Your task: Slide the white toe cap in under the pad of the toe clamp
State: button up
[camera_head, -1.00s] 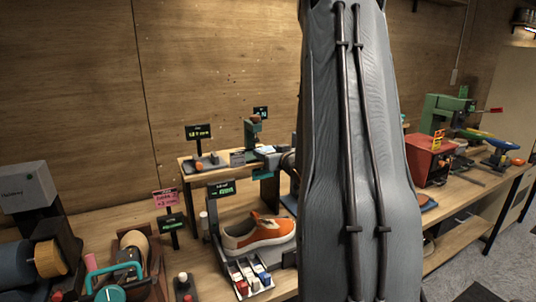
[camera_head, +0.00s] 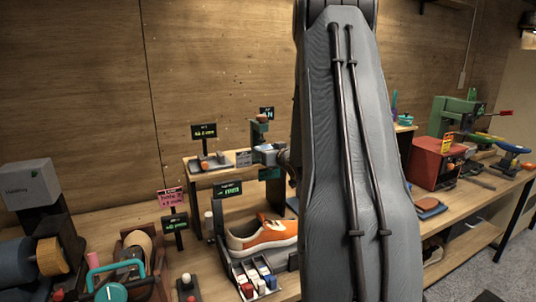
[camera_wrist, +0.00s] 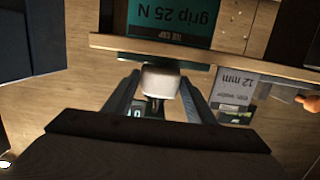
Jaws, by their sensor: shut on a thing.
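The white toe cap (camera_wrist: 160,81) shows in the wrist view, held between the two dark fingers of my gripper (camera_wrist: 160,90). The gripper is shut on it. In the head view, my grey arm link blocks much of the middle and I cannot make out the cap. A small green stand with a brown top (camera_head: 260,130) on the raised shelf may be the toe clamp. Its pad cannot be made out, nor the gap between cap and pad.
A teal sign reading "grip 25 N" (camera_wrist: 185,22) and a "12 mm" card (camera_wrist: 235,95) show in the wrist view. On the bench stand an orange and white sneaker (camera_head: 264,236), a red box (camera_head: 436,164) and a green press (camera_head: 455,116).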

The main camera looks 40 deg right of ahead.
jog(key=shift+b+x, duration=0.45)
jog(key=shift+x, duration=1.45)
jog(key=shift+r, duration=0.2)
jog(key=o, duration=1.2)
jog(key=shift+b+v, duration=1.2)
jog(key=shift+v, duration=2.7)
